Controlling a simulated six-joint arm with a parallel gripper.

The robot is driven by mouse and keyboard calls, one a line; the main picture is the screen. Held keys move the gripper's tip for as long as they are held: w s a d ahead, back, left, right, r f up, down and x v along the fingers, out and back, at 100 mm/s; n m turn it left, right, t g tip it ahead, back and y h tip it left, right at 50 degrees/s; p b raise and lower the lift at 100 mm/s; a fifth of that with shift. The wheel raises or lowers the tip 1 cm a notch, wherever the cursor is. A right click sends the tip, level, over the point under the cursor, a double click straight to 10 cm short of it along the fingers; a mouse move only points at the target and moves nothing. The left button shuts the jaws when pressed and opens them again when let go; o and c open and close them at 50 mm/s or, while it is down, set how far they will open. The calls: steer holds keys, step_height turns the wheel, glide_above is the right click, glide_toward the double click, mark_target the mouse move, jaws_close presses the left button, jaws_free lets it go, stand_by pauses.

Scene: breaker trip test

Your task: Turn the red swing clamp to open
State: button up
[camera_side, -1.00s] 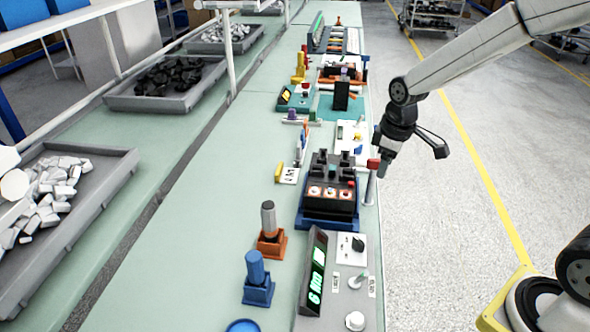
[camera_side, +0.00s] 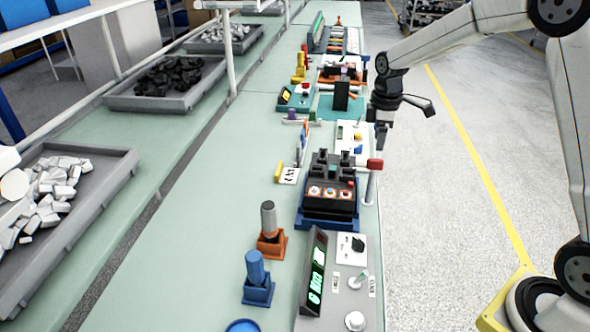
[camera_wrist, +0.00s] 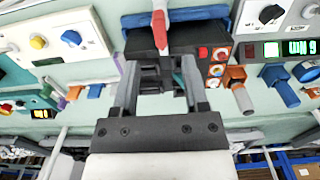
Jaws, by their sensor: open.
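The red swing clamp (camera_side: 375,164) sits on top of a thin grey post at the right edge of the black breaker fixture (camera_side: 328,195) in its blue tray. In the wrist view the red clamp (camera_wrist: 159,31) shows at top centre, beyond my fingertips. My gripper (camera_side: 381,132) is raised above and behind the clamp in the side view, apart from it. In the wrist view my gripper (camera_wrist: 158,76) is open, its two fingers apart in front of the black fixture (camera_wrist: 150,42), with nothing held. The fingers hide part of the fixture.
A panel with a green display (camera_side: 316,272) and orange and blue holders (camera_side: 257,290) stand in front. A white panel (camera_side: 352,137) and a teal station (camera_side: 298,100) lie behind. The aisle floor (camera_side: 455,170) at right is free.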

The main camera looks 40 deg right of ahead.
mark_target(376, 160)
steer(key=shift+f, duration=3.5)
jaws_close()
